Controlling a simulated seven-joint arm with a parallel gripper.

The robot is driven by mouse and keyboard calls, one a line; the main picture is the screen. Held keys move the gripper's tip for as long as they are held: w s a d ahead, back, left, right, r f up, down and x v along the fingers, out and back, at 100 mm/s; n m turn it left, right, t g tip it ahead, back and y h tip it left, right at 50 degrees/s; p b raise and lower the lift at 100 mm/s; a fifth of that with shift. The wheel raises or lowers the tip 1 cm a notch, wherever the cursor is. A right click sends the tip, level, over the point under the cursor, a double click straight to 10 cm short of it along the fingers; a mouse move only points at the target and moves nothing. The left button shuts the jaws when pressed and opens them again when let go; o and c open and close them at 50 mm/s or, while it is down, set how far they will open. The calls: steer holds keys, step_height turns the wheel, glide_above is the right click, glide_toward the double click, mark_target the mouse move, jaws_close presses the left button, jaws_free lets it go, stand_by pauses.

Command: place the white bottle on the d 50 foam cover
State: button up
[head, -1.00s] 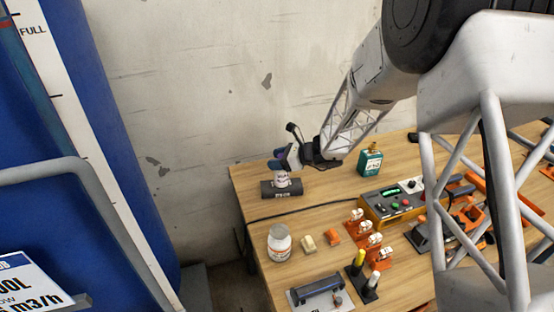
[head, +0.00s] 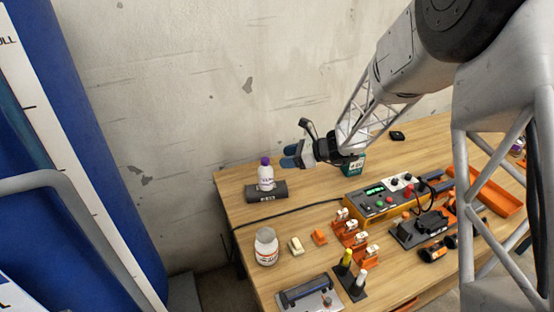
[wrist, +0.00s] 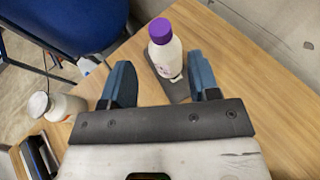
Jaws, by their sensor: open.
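The white bottle (head: 265,176) has a purple cap and stands upright on the dark foam cover (head: 279,190) near the table's back left. In the wrist view the white bottle (wrist: 164,52) stands ahead of the fingers, with part of the dark foam cover (wrist: 180,88) showing under it. My gripper (head: 289,157) is open, with blue fingers, to the right of the bottle and apart from it in the head view. In the wrist view my gripper (wrist: 161,85) has nothing between its fingertips. The bottle's base partly hides the cover.
A white jar (head: 266,247) stands at the table's left edge. A green container (head: 355,164) is behind my gripper. A control box (head: 385,198), orange clamps and small blocks fill the middle. Bare wood lies between cover and jar, crossed by a black cable.

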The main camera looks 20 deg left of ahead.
steer(key=shift+v, duration=0.9)
steer(key=s+d+r+n+h, duration=0.35)
steer(key=s+d+r, duration=0.35)
steer(key=d, duration=0.3)
steer(key=s+d+r+n+h, duration=0.2)
steer(key=s+d+r+n, duration=0.35)
steer(key=s+d, duration=0.35)
steer(key=s+d+r+n+t+h, duration=0.2)
steer(key=s+d+n+h, duration=0.1)
steer(key=s+d, duration=0.7)
steer(key=s+d+r+n+t+h, duration=0.2)
steer(key=s+d+n+h, duration=0.2)
steer(key=s+d, duration=0.7)
steer(key=d+h, duration=0.1)
steer(key=d, duration=0.1)
steer(key=shift+d+t, duration=0.35)
steer(key=shift+t, duration=0.05)
steer(key=shift+s, duration=0.1)
